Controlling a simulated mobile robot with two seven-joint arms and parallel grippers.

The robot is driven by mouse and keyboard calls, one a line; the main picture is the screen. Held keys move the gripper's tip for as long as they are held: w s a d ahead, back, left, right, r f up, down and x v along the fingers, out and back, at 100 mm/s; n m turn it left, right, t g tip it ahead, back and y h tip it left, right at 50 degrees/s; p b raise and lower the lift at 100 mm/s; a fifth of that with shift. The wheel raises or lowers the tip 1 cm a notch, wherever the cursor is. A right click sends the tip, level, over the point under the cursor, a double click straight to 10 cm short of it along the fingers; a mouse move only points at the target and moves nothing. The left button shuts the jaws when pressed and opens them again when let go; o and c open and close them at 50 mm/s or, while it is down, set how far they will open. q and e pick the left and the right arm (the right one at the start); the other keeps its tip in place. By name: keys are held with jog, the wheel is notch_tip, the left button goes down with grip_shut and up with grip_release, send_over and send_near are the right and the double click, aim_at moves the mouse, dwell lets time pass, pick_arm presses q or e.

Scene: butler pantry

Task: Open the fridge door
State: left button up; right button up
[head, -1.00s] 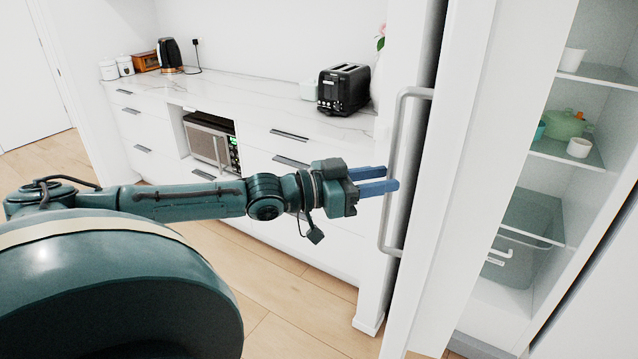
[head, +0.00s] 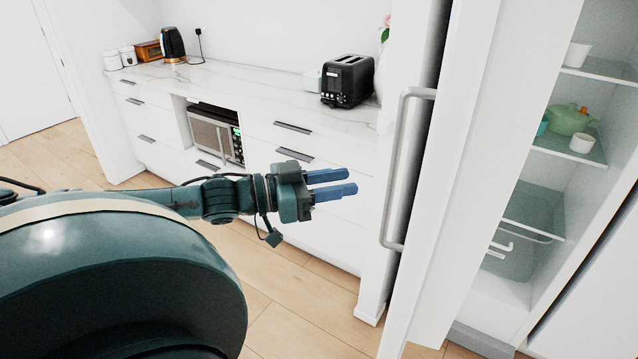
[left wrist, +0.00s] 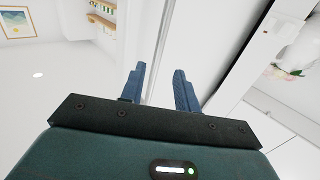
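The white fridge door (head: 462,150) stands open toward the left in the head view, with the fridge interior (head: 545,205) and its shelves showing to its right. A long grey bar handle (head: 394,170) runs down the door's left face. My left gripper (head: 354,182) is to the left of the handle, apart from it. Its two blue fingers are parted with nothing between them; the left wrist view also shows the fingers (left wrist: 158,88) apart and empty. My right gripper is in neither view.
A white counter (head: 240,85) with drawers stands behind my left arm, holding a black toaster (head: 347,80) and a kettle (head: 172,45). A microwave (head: 215,134) sits in a niche below. Fridge shelves hold a green pot (head: 570,121) and cups. Wooden floor is clear below.

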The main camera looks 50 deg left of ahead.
pick_arm(q)
jog(key=shift+v, duration=1.5)
